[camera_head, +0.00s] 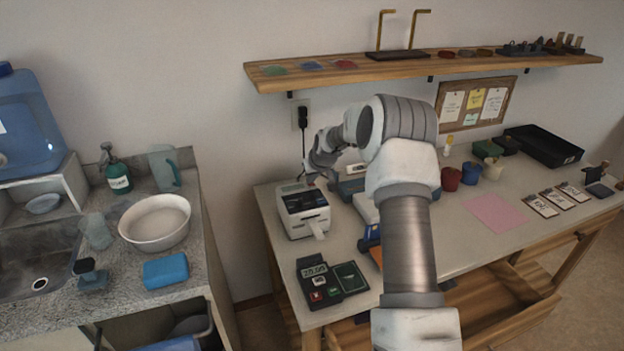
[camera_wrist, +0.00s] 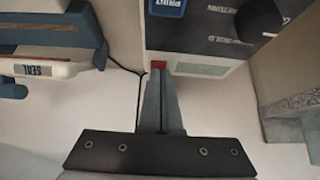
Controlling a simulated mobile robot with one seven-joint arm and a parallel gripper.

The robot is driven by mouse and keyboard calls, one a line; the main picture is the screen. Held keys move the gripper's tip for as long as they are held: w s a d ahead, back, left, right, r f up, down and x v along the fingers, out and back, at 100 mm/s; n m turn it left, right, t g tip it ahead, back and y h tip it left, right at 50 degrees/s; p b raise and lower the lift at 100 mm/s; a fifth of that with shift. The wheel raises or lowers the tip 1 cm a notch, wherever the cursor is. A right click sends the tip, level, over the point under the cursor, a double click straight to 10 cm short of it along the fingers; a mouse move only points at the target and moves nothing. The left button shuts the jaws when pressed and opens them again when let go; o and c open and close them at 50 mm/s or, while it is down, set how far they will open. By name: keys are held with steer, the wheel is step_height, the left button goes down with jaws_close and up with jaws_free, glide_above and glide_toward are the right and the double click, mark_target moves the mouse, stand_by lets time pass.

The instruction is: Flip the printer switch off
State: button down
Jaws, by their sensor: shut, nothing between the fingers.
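The white printer (camera_head: 303,222) with a dark top panel stands at the left end of the wooden workbench. In the wrist view the printer (camera_wrist: 205,50) fills the top, with a blue PRINT label and a dark knob. A small red switch (camera_wrist: 158,66) shows at the printer's lower left edge. My gripper (camera_wrist: 160,78) is shut and empty, its fingertips right at the red switch; I cannot tell whether they touch it. In the head view my gripper (camera_head: 312,178) is at the printer's back right corner, and the switch is hidden there.
A blue-grey device (camera_head: 350,188) stands close to the printer's right; a sealer marked SEAL (camera_wrist: 45,70) shows in the wrist view. A black cord (camera_head: 303,145) hangs from the wall outlet behind. A shelf (camera_head: 430,68) overhangs the bench. A card terminal (camera_head: 325,283) lies in front.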

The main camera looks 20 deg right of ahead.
steer(key=shift+w+r, duration=0.2)
steer(key=shift+w, duration=0.4)
steer(key=shift+r, duration=0.35)
steer(key=r+p, duration=0.1)
steer(key=r, duration=0.1)
steer(key=s+r, duration=0.1)
steer(key=r, duration=0.1)
steer(key=shift+s+p, duration=0.15)
steer(key=shift+p, duration=0.2)
steer(key=s+r, duration=0.5)
steer(key=s, duration=0.2)
steer(key=shift+s, duration=0.35)
steer(key=shift+a, duration=0.1)
